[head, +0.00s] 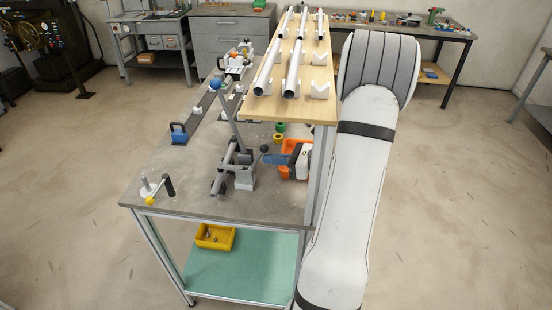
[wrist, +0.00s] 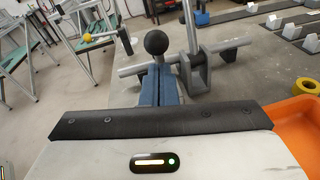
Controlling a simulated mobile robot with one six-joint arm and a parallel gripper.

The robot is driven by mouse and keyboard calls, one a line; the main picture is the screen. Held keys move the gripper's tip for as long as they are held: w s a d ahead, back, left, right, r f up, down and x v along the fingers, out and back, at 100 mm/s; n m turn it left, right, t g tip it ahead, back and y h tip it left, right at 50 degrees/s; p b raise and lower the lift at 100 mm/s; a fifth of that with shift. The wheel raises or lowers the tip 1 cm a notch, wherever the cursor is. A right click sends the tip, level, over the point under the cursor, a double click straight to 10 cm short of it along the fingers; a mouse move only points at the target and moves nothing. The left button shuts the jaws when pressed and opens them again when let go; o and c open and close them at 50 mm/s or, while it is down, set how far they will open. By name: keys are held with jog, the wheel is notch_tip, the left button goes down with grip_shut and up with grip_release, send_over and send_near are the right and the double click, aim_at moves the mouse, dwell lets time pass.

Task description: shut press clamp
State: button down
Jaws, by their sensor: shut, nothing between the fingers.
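The press clamp (head: 243,178) stands on the grey bench, a grey block with a bar through it and a long lever rising to a blue ball (head: 215,84). A black ball knob (head: 264,148) sticks out on its right side. My gripper (head: 266,158) has its blue fingers shut and empty, coming from the right just beside this knob. In the wrist view my gripper (wrist: 158,72) is shut below the black knob (wrist: 156,42), and the clamp's grey bracket (wrist: 194,72) is just to the right. I cannot tell whether the fingers touch the knob.
An orange bin (head: 297,150) lies beside my gripper. A raised wooden board (head: 290,108) with white tubes is behind. A crank with a yellow ball (head: 150,200) stands at the bench's front left. A blue-handled block (head: 179,134) sits on a rail further back.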

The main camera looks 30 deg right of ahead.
jog(key=shift+d, duration=0.1)
jog(key=shift+s+d, duration=0.1)
jog(key=shift+s, duration=0.05)
